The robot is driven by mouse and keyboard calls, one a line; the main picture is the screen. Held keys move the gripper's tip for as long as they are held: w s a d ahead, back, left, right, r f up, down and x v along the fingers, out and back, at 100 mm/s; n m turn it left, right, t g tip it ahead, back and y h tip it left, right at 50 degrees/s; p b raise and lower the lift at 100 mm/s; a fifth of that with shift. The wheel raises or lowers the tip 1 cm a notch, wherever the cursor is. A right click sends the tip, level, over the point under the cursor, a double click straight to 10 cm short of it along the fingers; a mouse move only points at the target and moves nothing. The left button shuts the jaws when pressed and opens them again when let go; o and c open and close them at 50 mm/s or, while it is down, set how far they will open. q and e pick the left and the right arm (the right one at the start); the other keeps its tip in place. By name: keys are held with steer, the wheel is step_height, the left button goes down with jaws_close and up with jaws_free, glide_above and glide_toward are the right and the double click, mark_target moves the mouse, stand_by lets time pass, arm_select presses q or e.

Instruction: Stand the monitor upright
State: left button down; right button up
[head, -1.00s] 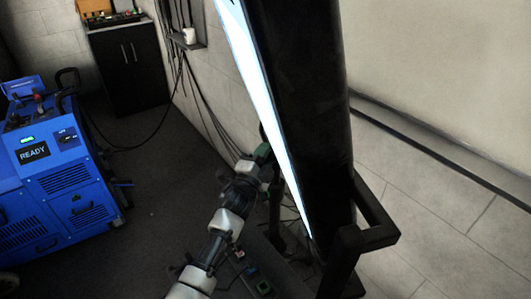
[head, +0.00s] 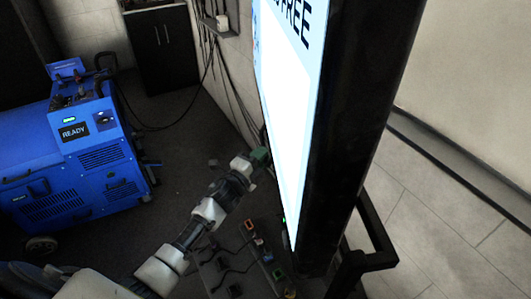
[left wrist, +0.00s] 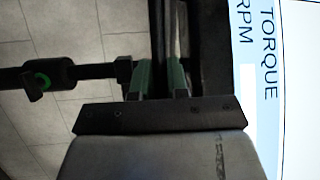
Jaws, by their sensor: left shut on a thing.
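The monitor (head: 352,130) is a large, thick black panel on the right of the head view. Its bright screen faces left, with "FREE" partly showing at the top. It leans in the picture. In the left wrist view the lit screen (left wrist: 300,110) shows "TORQUE" and "RPM". My left gripper (head: 262,157) is at the monitor's screen-side edge. In the left wrist view its green fingers (left wrist: 162,80) are shut on a dark bar beside the screen, which seems part of the monitor. My right gripper is not in view.
A blue machine (head: 85,150) marked "READY" stands on the floor at left. A dark cabinet (head: 160,48) is behind it. A black frame (head: 375,235) stands at the monitor's lower right. Cables and small coloured parts (head: 265,258) lie below my arm.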

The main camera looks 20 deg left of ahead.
arm_select(q)
steer(key=c, duration=1.4)
jaws_free()
steer(key=shift+a, duration=0.1)
steer(key=shift+s, duration=0.15)
steer(key=b+v, duration=0.2)
steer(key=v, duration=0.8)
steer(key=shift+s, duration=0.3)
steer(key=shift+f, duration=0.1)
